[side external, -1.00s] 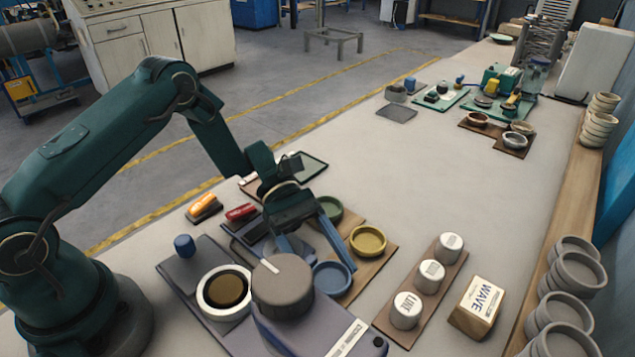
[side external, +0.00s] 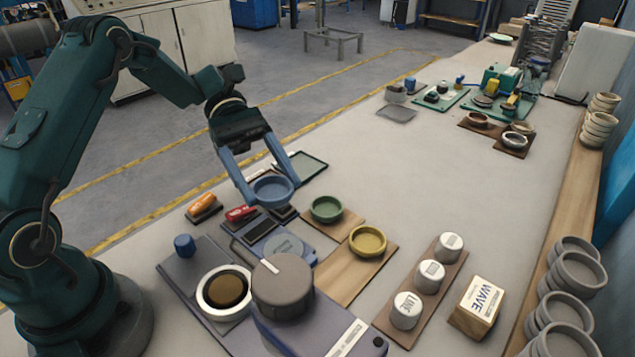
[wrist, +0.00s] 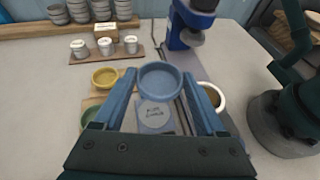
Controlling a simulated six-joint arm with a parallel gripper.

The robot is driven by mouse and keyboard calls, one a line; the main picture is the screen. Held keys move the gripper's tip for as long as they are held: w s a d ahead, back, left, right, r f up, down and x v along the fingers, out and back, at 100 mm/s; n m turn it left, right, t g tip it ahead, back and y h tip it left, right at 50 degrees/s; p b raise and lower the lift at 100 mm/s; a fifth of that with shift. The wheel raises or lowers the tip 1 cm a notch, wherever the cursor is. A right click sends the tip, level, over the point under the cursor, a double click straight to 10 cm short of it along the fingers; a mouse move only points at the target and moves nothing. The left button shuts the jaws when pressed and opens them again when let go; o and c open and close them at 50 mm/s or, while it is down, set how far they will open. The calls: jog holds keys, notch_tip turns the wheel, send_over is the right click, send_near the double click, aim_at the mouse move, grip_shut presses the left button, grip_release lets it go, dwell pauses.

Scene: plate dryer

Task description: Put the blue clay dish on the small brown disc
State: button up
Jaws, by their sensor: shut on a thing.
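The blue clay dish (side external: 272,188) is held upright between the two blue fingers of my gripper (side external: 274,194). It is raised above the bench, behind the purple-grey machine. In the wrist view the dish (wrist: 160,78) sits between the fingertips of my gripper (wrist: 160,84). A brown disc (side external: 228,291) lies inside a white ring (side external: 204,299) on the left part of the machine, in front of and to the left of the dish. It shows partly in the wrist view (wrist: 211,97), behind a finger.
A green dish (side external: 326,209) and a yellow dish (side external: 367,241) stand on wooden boards. A blue knob (side external: 184,246) rises beside the white ring.

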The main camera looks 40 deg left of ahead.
jog(key=a+r+n+t+y, duration=0.2)
jog(key=a+r+n+t, duration=0.4)
jog(key=r+n+t, duration=0.35)
jog(key=d+f+m+g, duration=0.1)
jog(key=f+m+g, duration=0.2)
jog(key=d+f+m+g+h, duration=0.1)
jog(key=d+f+m+g, duration=0.1)
jog(key=f+m+g, duration=0.1)
jog(key=d+f+m+g+h, duration=0.1)
jog(key=d+f+m+g, duration=0.1)
jog(key=f+m+g, duration=0.1)
jog(key=shift+d+m+g, duration=0.1)
jog(key=shift+m+g, duration=0.15)
jog(key=shift+g, duration=0.1)
jog(key=shift+d, duration=0.1)
send_over(324, 278)
notch_tip(324, 278, down, 7)
jog(key=shift+f, duration=1.9)
